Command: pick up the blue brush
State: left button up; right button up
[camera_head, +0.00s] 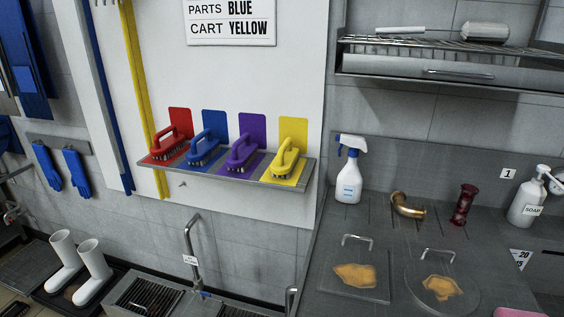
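The blue brush (205,148) rests on a narrow grey wall shelf (226,175), bristles down, in front of a blue backing patch. The red brush (170,144) sits to its left, and the purple brush (243,153) to its right. The yellow brush (286,160) is at the shelf's right end. The brushes stand apart from each other in a row. Neither of my grippers is in the view.
A spray bottle (349,175), a brass elbow pipe (407,205), a dark red part (464,204) and a soap bottle (526,204) stand on the right counter. A tap (190,245) rises below the brush shelf. White boots (80,268) stand at lower left.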

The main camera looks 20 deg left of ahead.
aim_at(200, 154)
jog(key=z, duration=1.35)
jog(key=u, duration=1.9)
jog(key=i+j, duration=0.1)
jog(key=j, duration=0.15)
jog(key=i+j, duration=0.1)
jog(key=j, duration=0.2)
